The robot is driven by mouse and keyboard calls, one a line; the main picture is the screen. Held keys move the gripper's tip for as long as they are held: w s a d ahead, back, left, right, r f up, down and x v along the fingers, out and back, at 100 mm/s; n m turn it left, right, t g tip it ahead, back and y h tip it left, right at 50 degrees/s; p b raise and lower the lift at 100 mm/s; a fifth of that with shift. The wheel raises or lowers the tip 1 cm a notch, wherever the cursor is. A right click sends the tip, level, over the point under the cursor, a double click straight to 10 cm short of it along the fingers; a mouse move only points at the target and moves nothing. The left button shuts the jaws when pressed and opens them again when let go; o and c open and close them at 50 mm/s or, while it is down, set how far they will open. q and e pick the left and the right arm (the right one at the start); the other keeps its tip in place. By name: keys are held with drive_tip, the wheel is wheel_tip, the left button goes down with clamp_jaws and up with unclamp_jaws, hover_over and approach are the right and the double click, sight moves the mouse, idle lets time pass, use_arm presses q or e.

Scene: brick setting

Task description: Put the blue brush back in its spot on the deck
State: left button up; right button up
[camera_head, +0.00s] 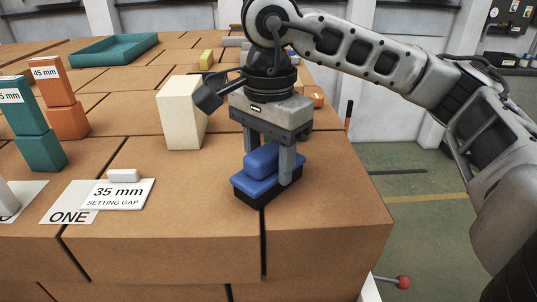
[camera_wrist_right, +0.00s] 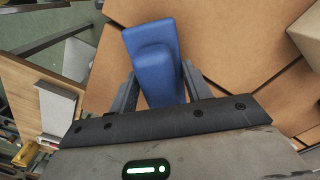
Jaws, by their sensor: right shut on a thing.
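The blue brush (camera_head: 262,172) has a blue back with a raised blue grip and a dark underside. It is at the front right of the brown deck (camera_head: 330,220), near the right edge. My right gripper (camera_head: 272,165) comes down from above and is shut on the brush, with a finger on either side of its grip. The right wrist view also shows the blue brush (camera_wrist_right: 153,65) between the two fingers (camera_wrist_right: 157,85). The brush looks level; I cannot tell whether its underside touches the deck. My left gripper is not in view.
A cream block (camera_head: 181,113) stands left of my right gripper. A white "35 mm setting gap" card (camera_head: 117,196) lies at the front. Teal blocks (camera_head: 40,150) and orange blocks (camera_head: 67,122) stand at the left. A teal tray (camera_head: 113,50) is at the back. The deck drops off at the right.

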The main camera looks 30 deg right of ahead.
sight(269, 148)
drive_tip(key=shift+f, duration=0.25)
drive_tip(key=o, duration=0.9)
drive_tip(key=shift+r, duration=0.15)
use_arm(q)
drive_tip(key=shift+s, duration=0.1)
use_arm(e)
drive_tip(key=shift+o, duration=0.2)
drive_tip(key=shift+r, duration=0.45)
wheel_tip(269, 148, up, 11)
drive_tip(key=shift+f+p, duration=0.1)
drive_tip(key=shift+p, duration=0.9)
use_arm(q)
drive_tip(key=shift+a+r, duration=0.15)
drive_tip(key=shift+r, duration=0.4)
use_arm(e)
drive_tip(key=shift+r, duration=0.3)
